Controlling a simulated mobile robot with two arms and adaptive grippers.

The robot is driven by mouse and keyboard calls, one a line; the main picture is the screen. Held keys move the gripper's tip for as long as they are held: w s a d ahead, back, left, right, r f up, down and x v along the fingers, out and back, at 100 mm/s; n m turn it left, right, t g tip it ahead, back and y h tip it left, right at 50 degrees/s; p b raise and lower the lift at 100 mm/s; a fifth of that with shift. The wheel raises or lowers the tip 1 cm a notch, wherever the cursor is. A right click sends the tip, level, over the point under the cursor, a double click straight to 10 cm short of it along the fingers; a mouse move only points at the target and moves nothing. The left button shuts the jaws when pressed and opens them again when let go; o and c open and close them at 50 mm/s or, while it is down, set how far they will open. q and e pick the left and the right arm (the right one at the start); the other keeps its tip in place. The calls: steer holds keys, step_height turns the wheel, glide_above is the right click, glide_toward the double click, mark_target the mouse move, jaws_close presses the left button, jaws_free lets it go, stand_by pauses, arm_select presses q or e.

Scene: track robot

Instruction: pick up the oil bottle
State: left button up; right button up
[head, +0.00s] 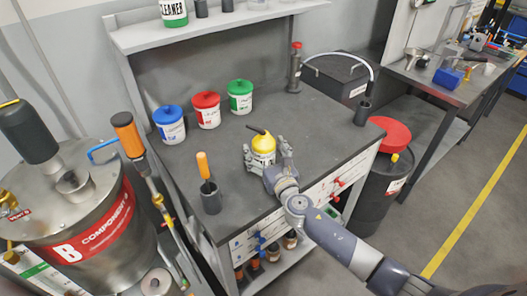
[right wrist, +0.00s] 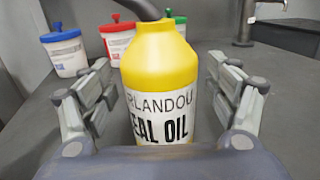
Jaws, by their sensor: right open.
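The oil bottle (head: 263,147) is yellow with a white label and a dark spout, and stands upright on the dark workbench (head: 322,127). In the right wrist view the bottle (right wrist: 160,80) fills the middle, with "SEAL OIL" partly readable on its label. My right gripper (head: 268,159) is open, with one finger on each side of the bottle. In the right wrist view the open fingers (right wrist: 160,95) show gaps to the bottle on both sides. The bottle's base is hidden by the gripper. My left gripper is not in view.
Blue (head: 169,124), red (head: 206,110) and green (head: 240,97) lidded tubs stand behind the bottle. A dark cup with an orange-handled tool (head: 211,198) stands at the front left. A dark cup (head: 362,112) stands at the right. The bench between them is clear.

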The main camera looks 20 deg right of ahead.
steer(key=shift+w+f, duration=0.1)
steer(key=shift+w, duration=0.4)
steer(key=c, duration=1.5)
steer(key=shift+c, duration=0.2)
